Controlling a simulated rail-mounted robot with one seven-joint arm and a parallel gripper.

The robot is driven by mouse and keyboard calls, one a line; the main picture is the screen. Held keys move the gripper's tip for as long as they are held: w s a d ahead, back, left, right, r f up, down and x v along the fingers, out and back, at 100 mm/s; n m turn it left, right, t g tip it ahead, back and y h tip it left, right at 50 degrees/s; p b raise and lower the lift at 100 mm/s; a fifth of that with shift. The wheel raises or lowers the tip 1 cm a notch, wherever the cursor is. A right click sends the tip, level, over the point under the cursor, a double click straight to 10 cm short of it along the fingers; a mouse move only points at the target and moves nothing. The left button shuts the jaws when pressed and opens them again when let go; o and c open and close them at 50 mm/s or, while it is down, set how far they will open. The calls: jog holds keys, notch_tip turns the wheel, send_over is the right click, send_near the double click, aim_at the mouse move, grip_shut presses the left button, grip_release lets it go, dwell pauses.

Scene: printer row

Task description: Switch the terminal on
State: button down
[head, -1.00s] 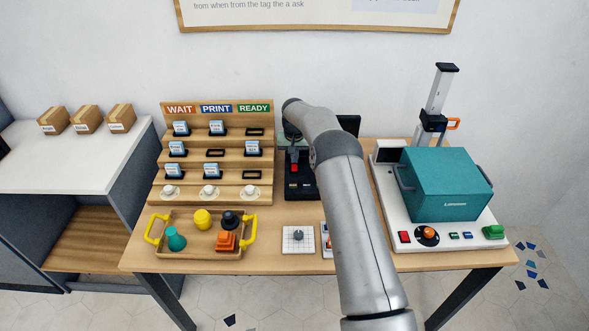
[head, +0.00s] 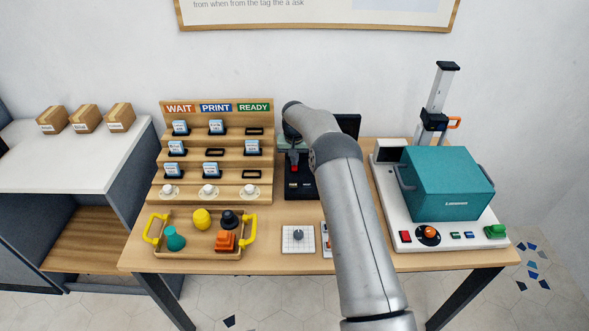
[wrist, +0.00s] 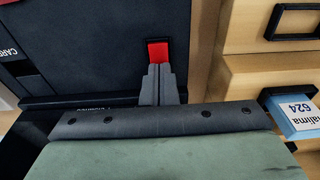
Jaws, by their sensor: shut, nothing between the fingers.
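The terminal (head: 300,187) is a dark box at the middle back of the table, partly hidden behind my arm in the head view. In the wrist view its dark face (wrist: 95,40) fills the upper left. A red switch (wrist: 158,51) sits on that face and also shows small in the head view (head: 294,170). My gripper (wrist: 159,70) is shut and empty, its fingertips right at the red switch's near edge. I cannot tell whether they touch it. The switch's state is not clear.
A stepped wooden rack (head: 212,187) with tags and cups stands left of the terminal. A wooden tray (head: 200,253) with yellow handles lies in front of it. A white machine with a teal cover (head: 447,185) stands at the right. A white tile with a knob (head: 298,239) lies in front.

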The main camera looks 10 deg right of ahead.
jog(key=shift+f, duration=0.3)
jog(key=shift+r+p, duration=1.25)
jog(key=shift+r, duration=2.3)
